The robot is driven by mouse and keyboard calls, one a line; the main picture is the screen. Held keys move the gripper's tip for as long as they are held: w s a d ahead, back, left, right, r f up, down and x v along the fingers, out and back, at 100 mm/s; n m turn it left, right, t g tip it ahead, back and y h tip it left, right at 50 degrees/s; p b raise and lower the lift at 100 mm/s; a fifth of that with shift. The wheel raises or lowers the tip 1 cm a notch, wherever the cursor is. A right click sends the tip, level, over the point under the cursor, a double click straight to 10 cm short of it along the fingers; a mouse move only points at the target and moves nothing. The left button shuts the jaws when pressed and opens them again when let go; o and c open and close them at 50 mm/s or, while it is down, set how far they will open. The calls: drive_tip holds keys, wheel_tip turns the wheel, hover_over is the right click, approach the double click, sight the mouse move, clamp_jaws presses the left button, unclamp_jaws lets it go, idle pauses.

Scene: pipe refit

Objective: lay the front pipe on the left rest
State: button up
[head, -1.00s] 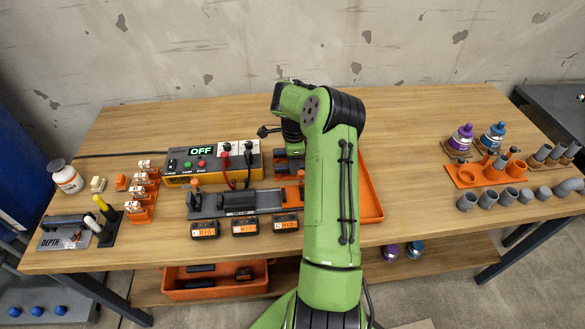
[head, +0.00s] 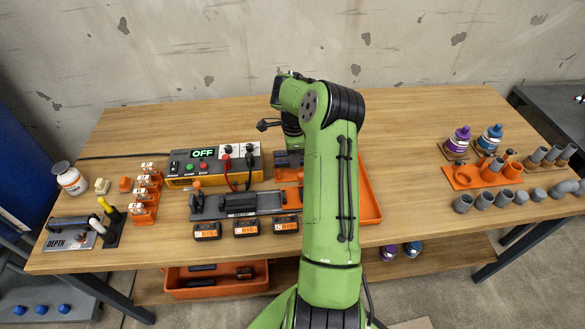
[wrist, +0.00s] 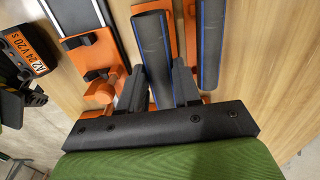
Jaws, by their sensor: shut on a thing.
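In the wrist view, my gripper (wrist: 158,92) is shut on the front pipe (wrist: 153,42), a dark tube with a blue stripe, with one finger on each side. A second, similar pipe (wrist: 208,42) lies parallel to its right, apart from my fingers. Orange supports (wrist: 190,30) show beside and between the pipes. I cannot tell which of them is the left rest, or whether the held pipe touches it. In the head view, my arm hides my fingertips and most of the pipes.
An orange tray (head: 371,205) shows right of my arm. The table's back is clear.

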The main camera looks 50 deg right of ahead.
drive_tip(key=shift+r+p, duration=0.8)
drive_tip(key=shift+r, duration=0.6)
wheel_tip(320, 180, up, 2)
drive_tip(key=shift+r+p, duration=0.1)
drive_tip(key=shift+p, duration=0.65)
drive_tip(key=shift+f, duration=0.2)
